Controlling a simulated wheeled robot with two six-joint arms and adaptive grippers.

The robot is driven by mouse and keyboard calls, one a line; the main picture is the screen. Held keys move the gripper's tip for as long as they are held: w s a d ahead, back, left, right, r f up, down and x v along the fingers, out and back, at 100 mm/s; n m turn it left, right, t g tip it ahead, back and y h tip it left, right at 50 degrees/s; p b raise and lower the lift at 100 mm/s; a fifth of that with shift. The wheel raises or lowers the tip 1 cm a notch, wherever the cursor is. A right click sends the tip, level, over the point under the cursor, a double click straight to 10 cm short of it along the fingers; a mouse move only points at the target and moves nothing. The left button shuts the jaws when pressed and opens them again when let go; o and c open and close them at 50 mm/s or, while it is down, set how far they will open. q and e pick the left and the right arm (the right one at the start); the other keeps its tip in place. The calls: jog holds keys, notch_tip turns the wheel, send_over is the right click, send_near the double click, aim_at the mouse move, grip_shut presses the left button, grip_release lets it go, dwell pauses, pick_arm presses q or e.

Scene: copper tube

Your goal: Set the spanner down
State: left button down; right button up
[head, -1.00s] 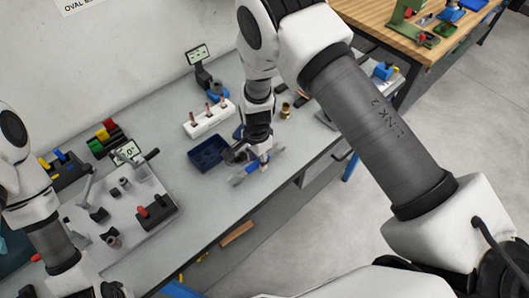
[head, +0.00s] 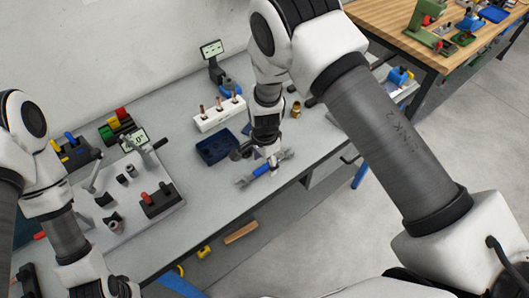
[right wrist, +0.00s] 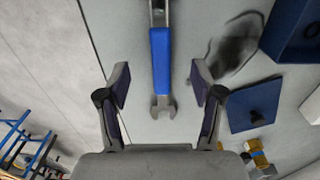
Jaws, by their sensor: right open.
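The spanner (head: 262,169) has a blue handle and grey metal ends. It appears to lie flat on the grey bench top, near the front edge and right of the dark blue bin. In the right wrist view the spanner (right wrist: 160,60) runs lengthwise between the two fingers, with a gap on both sides and its open jaw toward the palm. My right gripper (right wrist: 161,86) is open and touches nothing that I can see. In the head view the right gripper (head: 273,159) is just above the spanner and partly hides it. My left arm is at the left; its fingers are out of frame.
The dark blue bin (head: 217,148) is close left of the right gripper. Behind it stands a white block (head: 219,114) with copper pieces. A brass fitting (head: 296,109) is to the right. A grey fixture plate (head: 112,226) lies left. Bare bench surrounds the spanner's left side.

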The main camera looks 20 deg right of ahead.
aim_at(264, 168)
notch_tip(264, 168, up, 11)
jog(key=b, duration=0.3)
jog(key=shift+a+f, duration=0.1)
